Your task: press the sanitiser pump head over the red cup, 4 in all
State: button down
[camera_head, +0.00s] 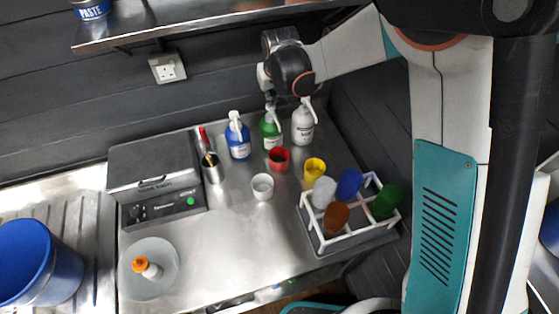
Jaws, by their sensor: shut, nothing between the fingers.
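Three pump bottles stand in a row at the back of the steel bench: a blue one (238,143), a green one (269,133) and a white one (302,126). Their labels are too small to read, so I cannot tell which is the sanitiser. The red cup (279,160) stands upright just in front of the green bottle. My gripper (270,98) is shut and empty, pointing down at the top of the green bottle. It partly hides that pump head, and I cannot tell whether it touches it.
A white cup (262,187) and a yellow cup (315,168) stand near the red cup. A white rack (350,238) of coloured cups is at right. The front middle is clear.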

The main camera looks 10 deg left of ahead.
jog(key=shift+f, duration=0.2)
dwell(0.4)
jog(key=shift+f+b, duration=1.4)
jog(key=shift+f, duration=0.05)
jog(key=shift+r, duration=0.2)
jog(key=shift+r+p, duration=0.75)
jog(key=shift+r, duration=0.7)
jog(key=shift+f, duration=0.15)
